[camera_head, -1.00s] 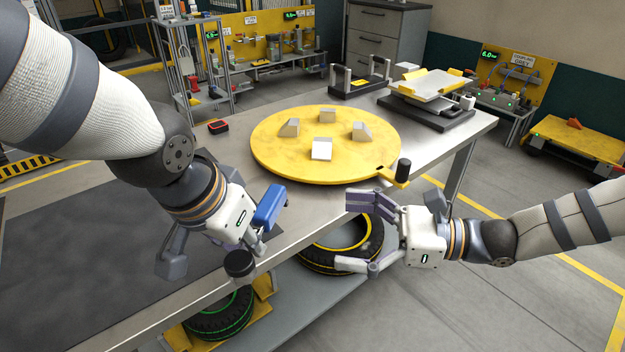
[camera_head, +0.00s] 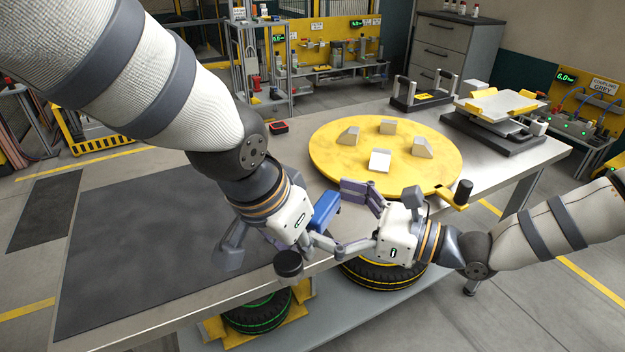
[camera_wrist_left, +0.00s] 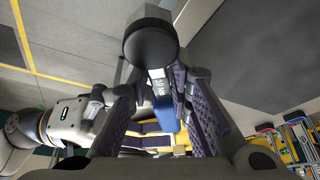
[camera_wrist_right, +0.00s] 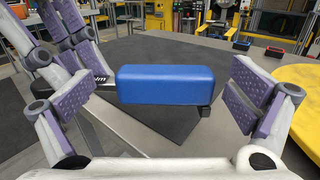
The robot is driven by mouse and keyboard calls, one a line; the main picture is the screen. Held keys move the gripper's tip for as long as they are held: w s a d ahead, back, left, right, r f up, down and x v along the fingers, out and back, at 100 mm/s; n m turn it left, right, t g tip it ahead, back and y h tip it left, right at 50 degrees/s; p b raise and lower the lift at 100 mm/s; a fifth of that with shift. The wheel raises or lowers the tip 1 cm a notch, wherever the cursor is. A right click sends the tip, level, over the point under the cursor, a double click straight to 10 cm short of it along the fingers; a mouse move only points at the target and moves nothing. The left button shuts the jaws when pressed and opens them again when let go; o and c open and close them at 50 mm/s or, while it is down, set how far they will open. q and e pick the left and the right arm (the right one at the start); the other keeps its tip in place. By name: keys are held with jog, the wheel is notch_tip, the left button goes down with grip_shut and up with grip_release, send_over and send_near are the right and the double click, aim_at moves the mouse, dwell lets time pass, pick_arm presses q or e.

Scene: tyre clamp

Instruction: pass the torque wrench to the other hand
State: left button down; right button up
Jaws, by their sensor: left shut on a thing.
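The torque wrench has a blue handle (camera_head: 325,209), a round black head (camera_head: 288,263) and a small display, which shows in the left wrist view (camera_wrist_left: 158,80). My left gripper (camera_head: 298,243) is shut on the wrench between handle and head, holding it above the table's front edge. My right gripper (camera_head: 347,217) is open, its fingers spread on either side of the blue handle. In the right wrist view the blue handle (camera_wrist_right: 165,84) lies between the open fingers, with a visible gap to the right finger; contact at the left finger is unclear.
A yellow round plate (camera_head: 335,155) with several metal blocks lies on the table (camera_head: 300,128), close behind my right gripper. Its black knob (camera_head: 463,190) stands at the right. A dark mat (camera_head: 150,240) covers the table's left. Tyres (camera_head: 385,275) sit on the shelf below.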

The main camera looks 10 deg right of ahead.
pick_arm(q)
jog(key=shift+s+d, duration=0.15)
pick_arm(e)
jog(key=shift+w, duration=0.1)
jog(key=c, duration=1.1)
jog(key=shift+c, duration=0.4)
pick_arm(q)
jog(key=c, duration=1.5)
grip_release()
jog(key=shift+s, duration=0.1)
pick_arm(e)
jog(key=shift+r, duration=0.1)
jog(key=shift+c, duration=1)
pick_arm(q)
jog(key=shift+o, duration=0.5)
pick_arm(e)
jog(key=shift+c, duration=1.3)
